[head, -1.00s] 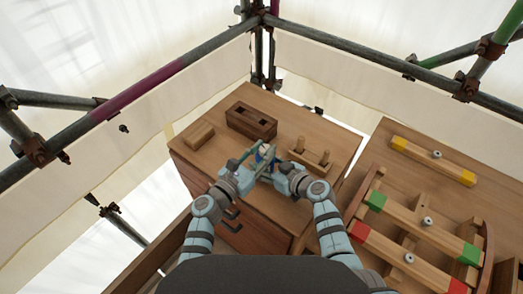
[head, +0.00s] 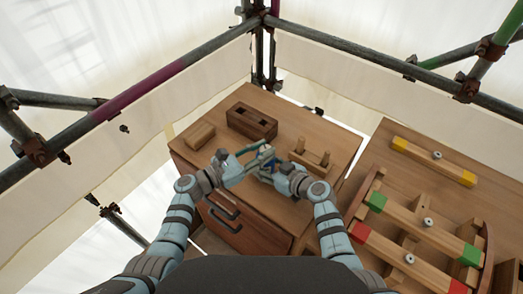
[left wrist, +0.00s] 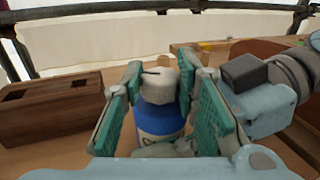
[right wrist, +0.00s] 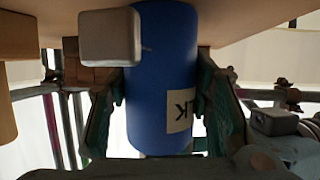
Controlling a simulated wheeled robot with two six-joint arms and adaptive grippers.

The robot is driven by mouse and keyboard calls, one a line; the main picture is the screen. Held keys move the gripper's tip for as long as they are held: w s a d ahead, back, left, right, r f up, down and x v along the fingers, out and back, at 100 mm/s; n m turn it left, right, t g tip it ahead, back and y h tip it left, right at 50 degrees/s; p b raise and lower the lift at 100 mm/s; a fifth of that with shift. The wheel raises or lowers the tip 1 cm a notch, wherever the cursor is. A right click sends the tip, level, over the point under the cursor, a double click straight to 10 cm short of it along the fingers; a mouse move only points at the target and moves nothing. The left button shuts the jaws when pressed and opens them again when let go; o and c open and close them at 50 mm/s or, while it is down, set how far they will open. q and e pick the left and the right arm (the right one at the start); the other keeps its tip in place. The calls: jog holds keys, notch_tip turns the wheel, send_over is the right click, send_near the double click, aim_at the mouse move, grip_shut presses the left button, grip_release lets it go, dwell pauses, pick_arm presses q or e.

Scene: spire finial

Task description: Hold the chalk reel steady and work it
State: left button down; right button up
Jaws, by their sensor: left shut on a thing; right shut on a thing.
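The chalk reel (head: 265,156) is a blue cylinder with a pale top, held above the cabinet top. In the left wrist view its off-white top (left wrist: 160,87) and blue body stand between the green pads of my left gripper (left wrist: 161,76). My left gripper (head: 247,156) is shut on the reel at its top end. My right gripper (head: 268,167) is shut on the blue body. The right wrist view shows the body (right wrist: 160,85) with part of a printed label, between the pads of the right gripper (right wrist: 160,80). A pale grey block there hides part of it.
A dark wooden box with two openings (head: 252,121) and a small wooden block (head: 199,136) stand on the cabinet top (head: 225,97). A pegged wooden rack (head: 309,160) stands right of the grippers. A bench with colour-ended bars (head: 433,160) is at right.

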pick_arm(q)
jog(key=shift+w+a+f+m+g+h, duration=0.1)
jog(key=shift+m+g+h, duration=0.25)
jog(key=shift+m+g, duration=0.35)
jog(key=shift+w+a+f+m+g+h, duration=0.1)
jog(key=shift+m+g+h, duration=0.3)
jog(key=shift+g, duration=0.5)
jog(key=shift+r, duration=0.1)
jog(key=c, duration=1.2)
grip_release()
jog(key=shift+s, duration=0.1)
